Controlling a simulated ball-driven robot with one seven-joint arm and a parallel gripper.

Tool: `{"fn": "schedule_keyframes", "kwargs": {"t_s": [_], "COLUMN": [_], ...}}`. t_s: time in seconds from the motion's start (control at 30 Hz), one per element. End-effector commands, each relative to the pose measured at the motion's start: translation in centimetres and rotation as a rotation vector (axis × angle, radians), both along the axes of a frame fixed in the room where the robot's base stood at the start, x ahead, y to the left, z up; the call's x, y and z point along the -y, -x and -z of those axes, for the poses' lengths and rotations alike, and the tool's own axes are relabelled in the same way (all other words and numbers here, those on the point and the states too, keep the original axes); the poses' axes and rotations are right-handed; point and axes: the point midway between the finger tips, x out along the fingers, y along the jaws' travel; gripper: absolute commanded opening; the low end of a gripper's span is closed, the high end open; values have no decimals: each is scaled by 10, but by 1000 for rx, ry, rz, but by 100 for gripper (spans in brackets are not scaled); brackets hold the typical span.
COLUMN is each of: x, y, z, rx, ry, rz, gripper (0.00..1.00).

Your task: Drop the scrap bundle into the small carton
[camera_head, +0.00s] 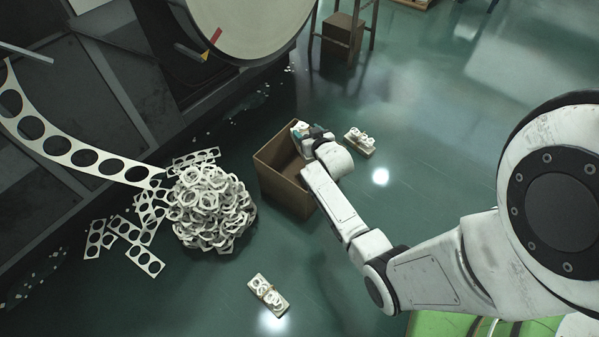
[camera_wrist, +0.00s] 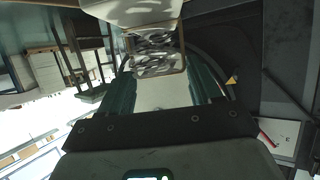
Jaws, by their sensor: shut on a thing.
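The small carton (camera_head: 285,195) is brown and open-topped and stands on the green floor in the head view, right of the scrap heap. My gripper (camera_head: 312,133) is at its far right rim. It is shut on a scrap bundle (camera_head: 299,128), a small pale bundle of punched scrap. The bundle shows by the carton's far corner, at about rim height or above; the exact height is hard to tell. In the wrist view the bundle (camera_wrist: 158,55) sits between the teal fingers of my gripper (camera_wrist: 160,85). My arm hides part of the carton's right side.
A heap of scrap rings (camera_head: 212,208) lies left of the carton, with a punched strip (camera_head: 85,158) running down to it. Other bundles lie right of the carton (camera_head: 360,142) and in front (camera_head: 268,295). A brown box (camera_head: 342,38) stands under a frame behind.

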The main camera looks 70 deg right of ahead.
Motion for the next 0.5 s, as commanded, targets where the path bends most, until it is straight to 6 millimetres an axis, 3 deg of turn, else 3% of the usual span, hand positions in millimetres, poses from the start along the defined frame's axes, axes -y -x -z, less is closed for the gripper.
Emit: {"fn": "schedule_keyframes", "kwargs": {"t_s": [0.07, 0.1, 0.37, 0.5], "x": [0, 0, 0, 0], "y": [0, 0, 0, 0], "z": [-1, -1, -1, -1], "rx": [1, 1, 1, 0], "ry": [1, 1, 1, 0], "rz": [0, 0, 0, 0], "gripper": [28, 67, 92, 93]}}
